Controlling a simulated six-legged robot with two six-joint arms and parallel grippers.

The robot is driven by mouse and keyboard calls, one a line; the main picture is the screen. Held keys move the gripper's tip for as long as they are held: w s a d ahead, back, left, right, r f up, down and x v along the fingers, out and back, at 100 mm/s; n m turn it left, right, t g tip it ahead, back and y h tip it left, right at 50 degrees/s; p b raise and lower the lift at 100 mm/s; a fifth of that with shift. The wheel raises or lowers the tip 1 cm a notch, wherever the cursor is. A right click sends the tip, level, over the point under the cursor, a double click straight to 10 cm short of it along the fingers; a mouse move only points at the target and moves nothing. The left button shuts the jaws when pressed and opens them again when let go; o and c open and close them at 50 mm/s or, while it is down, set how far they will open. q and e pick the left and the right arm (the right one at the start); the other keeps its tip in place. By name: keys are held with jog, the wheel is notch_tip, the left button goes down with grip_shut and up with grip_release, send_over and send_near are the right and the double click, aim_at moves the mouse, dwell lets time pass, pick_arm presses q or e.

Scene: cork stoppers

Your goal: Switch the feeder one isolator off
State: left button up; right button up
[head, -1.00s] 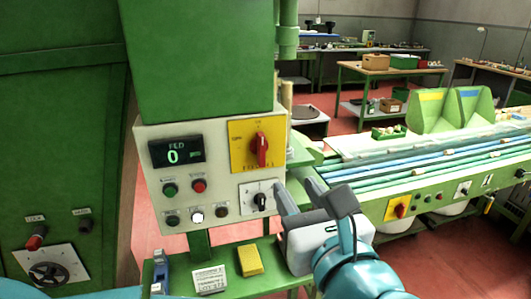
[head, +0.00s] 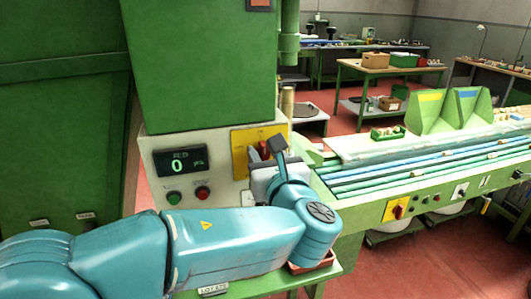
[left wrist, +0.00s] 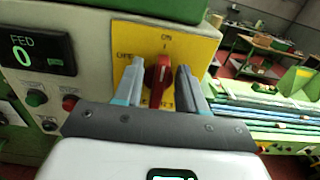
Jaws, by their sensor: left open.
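The isolator is a yellow plate (head: 240,145) with a red handle (head: 264,148) on the pale control panel (head: 150,195). In the left wrist view the handle (left wrist: 158,78) stands nearly upright, its top toward the ON mark, with OFF to its left on the plate (left wrist: 190,43). My left gripper (head: 262,156) is in front of it. In the left wrist view its open fingers (left wrist: 158,85) stand on either side of the handle; whether they touch it I cannot tell. In the head view my arm hides the panel's lower part. My right gripper is not in view.
A display (head: 180,162) reads 0, with a green button (head: 174,197) and a red button (head: 203,193) below. A green machine housing (head: 205,65) hangs above the panel. A conveyor (head: 410,165) with another yellow-plated red switch (head: 397,209) runs to the right.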

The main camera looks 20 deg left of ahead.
pick_arm(q)
jog(key=shift+c, duration=0.3)
grip_shut()
jog(key=shift+f, duration=0.1)
jog(key=shift+f+n+b, duration=0.2)
jog(key=shift+n+b, duration=0.5)
jog(key=shift+b, duration=0.35)
jog(key=shift+s+a+f+n+b, duration=0.15)
jog(key=shift+a+f+n+b, duration=0.1)
jog(key=shift+n+b, duration=2.55)
jog(key=shift+s+a+f+n+b, duration=0.15)
jog(key=shift+a+f+n+b, duration=0.1)
jog(key=shift+n+b, duration=2.55)
jog(key=shift+s+a+f+n+b, duration=0.15)
jog(key=shift+a+f+n+b, duration=0.1)
jog(key=shift+n+b, duration=2.5)
